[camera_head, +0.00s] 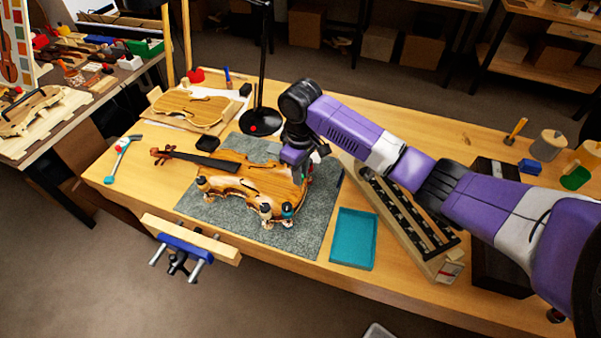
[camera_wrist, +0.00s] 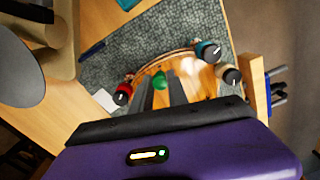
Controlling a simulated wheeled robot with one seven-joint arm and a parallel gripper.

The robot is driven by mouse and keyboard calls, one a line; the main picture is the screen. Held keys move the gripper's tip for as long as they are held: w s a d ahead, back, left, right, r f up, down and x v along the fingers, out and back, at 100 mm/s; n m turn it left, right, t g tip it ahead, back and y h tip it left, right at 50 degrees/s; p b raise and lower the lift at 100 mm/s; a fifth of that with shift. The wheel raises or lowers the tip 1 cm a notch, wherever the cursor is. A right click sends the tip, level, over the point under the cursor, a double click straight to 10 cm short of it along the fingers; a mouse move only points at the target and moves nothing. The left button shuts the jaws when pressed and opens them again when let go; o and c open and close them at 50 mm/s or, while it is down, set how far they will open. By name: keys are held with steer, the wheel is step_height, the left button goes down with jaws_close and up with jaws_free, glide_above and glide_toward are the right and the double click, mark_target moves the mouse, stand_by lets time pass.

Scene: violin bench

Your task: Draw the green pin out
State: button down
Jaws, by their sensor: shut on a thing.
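The green pin (camera_wrist: 160,80) shows in the wrist view at the rounded end of the violin body (camera_wrist: 193,68). My gripper (camera_wrist: 163,88) has its two dark fingers on either side of the pin and is shut on it. The pin's lower part is hidden by the fingers and the violin. In the head view the violin (camera_head: 252,186) lies on a grey mat (camera_head: 305,232), its neck toward the left. My gripper (camera_head: 318,154) is at the violin's right end there, and my wrist hides part of that end.
Clamps with red (camera_wrist: 122,94), teal (camera_wrist: 208,51) and cream (camera_wrist: 229,75) parts stand around the violin's edge, close to my fingers. A teal tray (camera_head: 354,240) and a long slotted box (camera_head: 408,222) lie to the right. A black lamp stand (camera_head: 261,120) rises behind the violin.

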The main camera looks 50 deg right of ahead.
step_height(320, 180, up, 2)
steer(key=shift+r+p, duration=0.25)
steer(key=shift+p, duration=0.9)
steer(key=shift+r, duration=2.25)
